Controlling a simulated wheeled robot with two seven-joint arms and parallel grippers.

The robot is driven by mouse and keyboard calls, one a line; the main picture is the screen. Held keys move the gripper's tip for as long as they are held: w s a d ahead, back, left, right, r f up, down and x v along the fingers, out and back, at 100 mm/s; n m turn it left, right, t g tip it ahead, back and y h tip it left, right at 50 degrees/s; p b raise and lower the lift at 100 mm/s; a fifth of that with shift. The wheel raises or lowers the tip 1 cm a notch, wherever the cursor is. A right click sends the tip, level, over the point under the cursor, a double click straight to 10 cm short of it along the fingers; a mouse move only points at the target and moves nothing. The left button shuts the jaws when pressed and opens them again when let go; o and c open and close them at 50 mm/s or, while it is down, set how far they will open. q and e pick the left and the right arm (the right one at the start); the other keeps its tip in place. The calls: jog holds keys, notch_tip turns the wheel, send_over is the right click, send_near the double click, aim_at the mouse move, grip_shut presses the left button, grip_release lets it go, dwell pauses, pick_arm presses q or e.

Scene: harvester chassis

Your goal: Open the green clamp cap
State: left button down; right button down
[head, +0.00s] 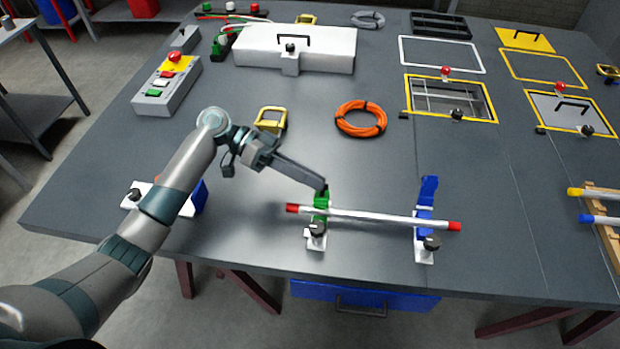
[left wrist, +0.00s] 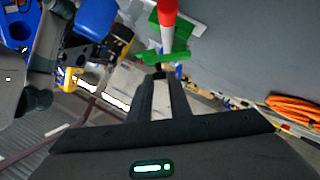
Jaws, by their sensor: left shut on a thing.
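The green clamp cap (head: 321,201) is at the left clamp, whose white base (head: 315,240) has a black knob on the front. A pale rod (head: 375,216) with red ends lies across this clamp and the blue one. My left gripper (head: 323,189) reaches in from the upper left and is shut on the green cap's top end. The cap stands up at the rod; its exact angle is hard to tell. In the left wrist view, the green cap (left wrist: 166,57) is at the fingertips (left wrist: 159,72), with the rod's red end (left wrist: 167,12) beyond. My right gripper is out of view.
The blue clamp cap (head: 428,191) stands upright at the right clamp. An orange cable coil (head: 361,119) and a yellow-framed item (head: 270,119) lie behind. A button box (head: 167,87) stands at the left. The table between the clamps and the coil is clear.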

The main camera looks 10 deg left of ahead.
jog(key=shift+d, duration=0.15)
pick_arm(q)
jog(key=c, duration=1.9)
grip_release()
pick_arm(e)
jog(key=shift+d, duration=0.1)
pick_arm(q)
jog(key=shift+a, duration=0.15)
